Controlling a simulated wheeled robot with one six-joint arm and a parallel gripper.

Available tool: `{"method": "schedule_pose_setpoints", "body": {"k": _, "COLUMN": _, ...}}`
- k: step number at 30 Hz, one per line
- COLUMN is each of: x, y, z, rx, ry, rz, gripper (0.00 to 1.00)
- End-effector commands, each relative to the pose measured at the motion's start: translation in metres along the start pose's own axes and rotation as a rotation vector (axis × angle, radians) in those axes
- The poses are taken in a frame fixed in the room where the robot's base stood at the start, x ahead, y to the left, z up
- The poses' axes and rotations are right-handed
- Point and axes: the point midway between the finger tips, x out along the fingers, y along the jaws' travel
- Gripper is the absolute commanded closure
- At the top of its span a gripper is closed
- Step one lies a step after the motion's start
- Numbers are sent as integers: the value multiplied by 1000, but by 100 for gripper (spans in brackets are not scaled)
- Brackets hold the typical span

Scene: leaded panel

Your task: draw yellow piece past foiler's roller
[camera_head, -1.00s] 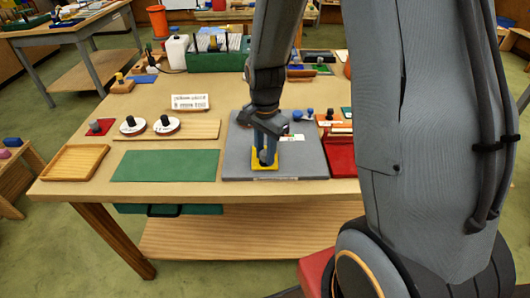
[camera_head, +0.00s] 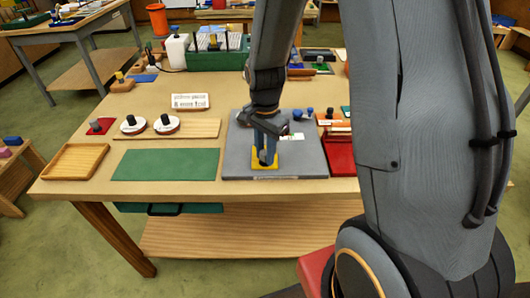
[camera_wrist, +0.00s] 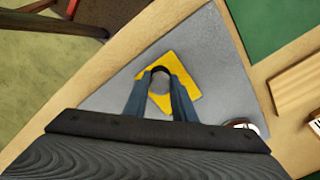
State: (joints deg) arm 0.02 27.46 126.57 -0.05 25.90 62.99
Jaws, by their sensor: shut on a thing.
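The yellow piece (camera_head: 257,166) lies flat at the front of the grey foiler board (camera_head: 235,160), near the table's front edge. My gripper (camera_head: 265,156) is above it, pointing down, shut on the grey round knob in the piece's middle. In the wrist view the fingers (camera_wrist: 160,85) close around this knob, and the yellow piece (camera_wrist: 208,72) shows around them. Small blue round parts (camera_head: 309,112) stand at the back right of the board, behind my gripper. I cannot tell which part is the roller; my arm hides some of the board.
A green mat (camera_head: 165,165) lies left of the board, with a wooden strip (camera_head: 205,129) and two round white pieces behind it. A red tray (camera_head: 340,155) stands close on the right. An empty wooden tray (camera_head: 82,178) is at the far left. The green mat is clear.

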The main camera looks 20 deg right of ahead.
Motion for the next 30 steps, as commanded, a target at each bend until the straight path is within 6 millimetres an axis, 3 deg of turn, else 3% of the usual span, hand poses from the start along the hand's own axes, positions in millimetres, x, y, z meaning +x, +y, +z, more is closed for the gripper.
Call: {"method": "schedule_pose_setpoints", "body": {"k": 30, "x": 0, "y": -7, "z": -7, "rx": 0, "ry": 0, "rz": -1, "gripper": 96}}
